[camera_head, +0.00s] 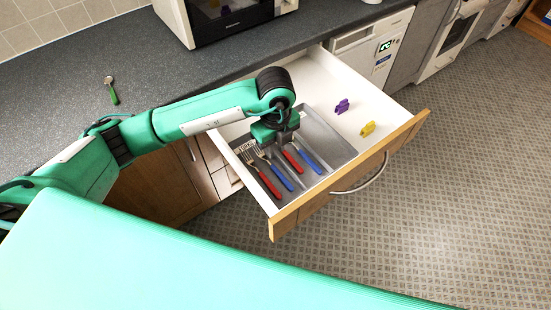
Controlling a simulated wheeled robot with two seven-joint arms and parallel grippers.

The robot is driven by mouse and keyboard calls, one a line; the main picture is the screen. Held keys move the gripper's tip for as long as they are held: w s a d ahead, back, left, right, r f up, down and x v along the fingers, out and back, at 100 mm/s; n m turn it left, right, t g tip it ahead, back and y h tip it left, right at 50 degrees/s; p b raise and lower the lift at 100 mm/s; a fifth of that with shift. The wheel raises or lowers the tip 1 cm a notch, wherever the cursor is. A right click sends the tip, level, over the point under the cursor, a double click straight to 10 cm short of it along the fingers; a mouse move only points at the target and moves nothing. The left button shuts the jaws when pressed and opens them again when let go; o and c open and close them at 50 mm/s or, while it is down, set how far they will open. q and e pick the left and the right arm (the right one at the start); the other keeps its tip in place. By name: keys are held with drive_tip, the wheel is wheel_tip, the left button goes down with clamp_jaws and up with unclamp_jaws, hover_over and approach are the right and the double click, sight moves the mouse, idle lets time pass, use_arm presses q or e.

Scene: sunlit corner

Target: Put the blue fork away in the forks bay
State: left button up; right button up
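A grey cutlery tray (336,145) lies in the open drawer. In its left bay a red-handled fork (268,182) and a blue-handled fork (279,175) lie side by side, tines toward the back. In the bay to the right lie a red-handled piece (294,160) and a blue-handled piece (308,160). Their upper ends are partly hidden by my gripper. My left gripper (283,142) points down over the tray, just behind these handles. Its fingers are mostly hidden, and I cannot tell if they are open. My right gripper is not in view.
A green-handled utensil (112,91) lies on the dark worktop (130,50). A microwave (222,18) stands at the back.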

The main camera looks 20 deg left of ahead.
use_arm(q)
wheel_tip(320, 180, up, 4)
drive_tip(key=shift+f, duration=0.2)
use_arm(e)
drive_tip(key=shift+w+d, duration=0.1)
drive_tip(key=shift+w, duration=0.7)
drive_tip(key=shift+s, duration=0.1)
